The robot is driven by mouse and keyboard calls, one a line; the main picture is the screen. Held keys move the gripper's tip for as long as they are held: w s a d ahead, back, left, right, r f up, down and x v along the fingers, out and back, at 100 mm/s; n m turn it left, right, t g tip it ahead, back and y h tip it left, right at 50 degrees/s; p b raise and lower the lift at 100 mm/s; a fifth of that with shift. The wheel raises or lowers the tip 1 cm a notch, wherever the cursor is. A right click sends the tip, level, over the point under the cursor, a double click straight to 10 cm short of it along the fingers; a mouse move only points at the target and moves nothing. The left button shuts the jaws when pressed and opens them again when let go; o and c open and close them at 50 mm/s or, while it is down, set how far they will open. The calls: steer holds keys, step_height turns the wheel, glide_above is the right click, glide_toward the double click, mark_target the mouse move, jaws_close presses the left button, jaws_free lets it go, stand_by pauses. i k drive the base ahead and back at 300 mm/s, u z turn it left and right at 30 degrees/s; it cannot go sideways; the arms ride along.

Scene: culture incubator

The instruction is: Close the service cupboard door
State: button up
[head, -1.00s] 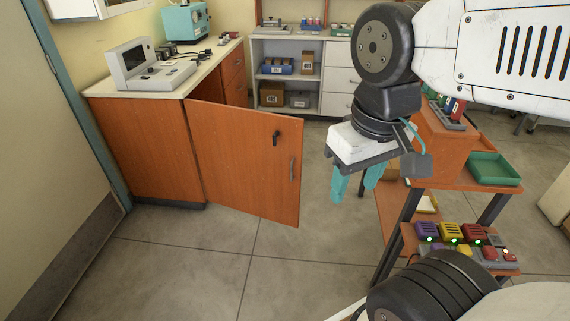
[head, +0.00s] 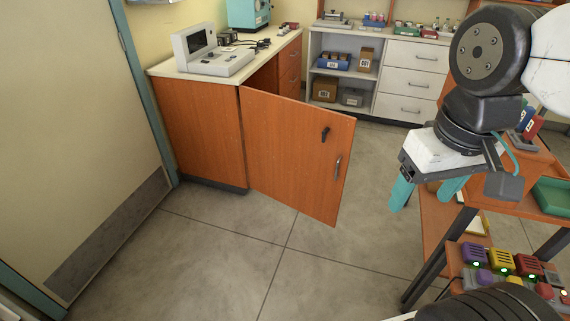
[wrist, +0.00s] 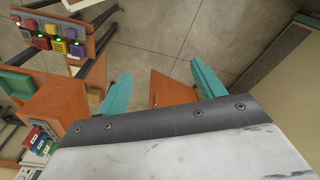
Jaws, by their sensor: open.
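The service cupboard door (head: 290,150) is an orange wood panel standing swung out from the left end of the counter cabinet (head: 200,125). It has a metal pull handle (head: 338,167) and a dark lock or key (head: 325,134) near its free edge. My gripper (head: 424,203) is to the right of the door, apart from it, with teal fingers pointing down, open and empty. In the wrist view the fingers (wrist: 160,90) are spread, and part of an orange panel, apparently the door (wrist: 172,91), shows between them. The cupboard's inside is mostly hidden.
A wooden cart (head: 437,235) with coloured boxes and a green tray (head: 553,196) stands close on the right. White drawers and shelves (head: 410,80) are at the back. A wall door (head: 85,130) is at left. Floor before the cupboard is clear.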

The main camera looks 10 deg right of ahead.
mark_target(289, 162)
steer(key=u, duration=0.1)
steer(key=i, duration=1.15)
steer(key=z, duration=0.35)
